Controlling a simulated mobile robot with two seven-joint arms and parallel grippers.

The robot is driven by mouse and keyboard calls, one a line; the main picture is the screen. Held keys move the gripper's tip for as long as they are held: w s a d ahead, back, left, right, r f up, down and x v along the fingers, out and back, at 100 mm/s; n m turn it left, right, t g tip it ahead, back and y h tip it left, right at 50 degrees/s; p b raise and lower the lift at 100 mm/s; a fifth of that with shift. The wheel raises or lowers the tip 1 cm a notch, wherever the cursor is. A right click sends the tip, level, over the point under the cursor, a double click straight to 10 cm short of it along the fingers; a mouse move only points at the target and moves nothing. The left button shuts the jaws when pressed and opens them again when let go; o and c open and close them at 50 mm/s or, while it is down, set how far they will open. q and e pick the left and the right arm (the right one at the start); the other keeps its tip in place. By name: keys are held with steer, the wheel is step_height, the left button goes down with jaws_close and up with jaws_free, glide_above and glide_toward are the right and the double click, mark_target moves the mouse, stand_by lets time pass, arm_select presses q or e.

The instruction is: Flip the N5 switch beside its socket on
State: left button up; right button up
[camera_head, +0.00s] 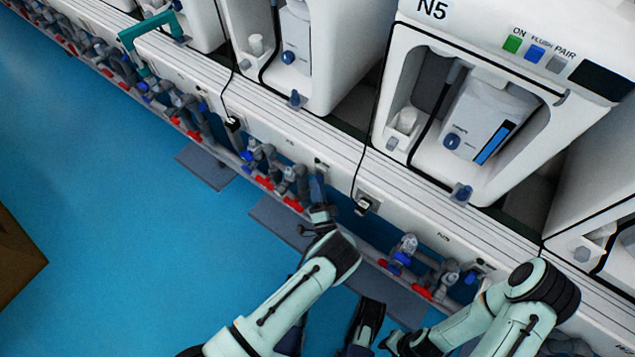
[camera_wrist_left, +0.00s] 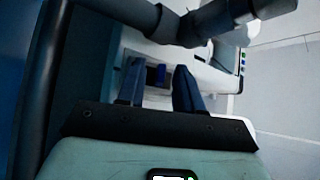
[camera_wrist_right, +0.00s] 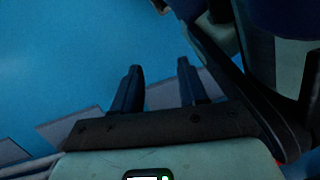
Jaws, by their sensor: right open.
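The white unit marked N5 (camera_head: 432,10) stands at the upper right of the head view. Its black cable runs down to a dark plug and socket (camera_head: 364,204) on the white rail. A small dark fitting (camera_head: 320,163) sits on the rail left of the socket; I cannot tell whether it is the switch, or its position. My left gripper (camera_head: 318,188) is just below that fitting, left of the socket. In the left wrist view its fingers are apart, with a small blue part (camera_wrist_left: 158,75) beyond them. My right gripper (camera_wrist_right: 158,80) is open and empty over the floor.
Grey, blue and red pipe valves (camera_head: 275,175) line the rail's underside, close to my left gripper. Another plug (camera_head: 232,123) is farther left. A teal handle (camera_head: 150,30) stands out at the upper left. Blue floor (camera_head: 130,230) is clear at left; a brown box (camera_head: 18,255) lies at the edge.

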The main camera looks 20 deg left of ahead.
arm_select(q)
jaws_close()
arm_select(e)
steer(key=w+a+r+t+p, duration=0.2)
steer(key=w+r+t+p, duration=0.2)
steer(key=w+r+p, duration=0.6)
arm_select(q)
steer(key=shift+r+m+g+h+p, duration=0.3)
steer(key=shift+r+m+g+h, duration=0.35)
steer(key=shift+m+g, duration=0.6)
steer(key=shift+r+m+g+h+p, duration=0.3)
steer(key=shift+r+m+g+h, duration=0.35)
steer(key=shift+m+g, duration=0.6)
steer(key=shift+r+m+g+h+p, duration=0.3)
steer(key=shift+r+m+g+h, duration=0.5)
steer(key=shift+m, duration=0.8)
arm_select(e)
steer(key=s+a+r+n+g+y, duration=0.1)
steer(key=s+a+r+g, duration=0.1)
steer(key=s+r, duration=0.3)
steer(key=shift+s+a, duration=0.3)
steer(key=shift+a, duration=0.6)
arm_select(q)
steer(key=shift+f, duration=0.15)
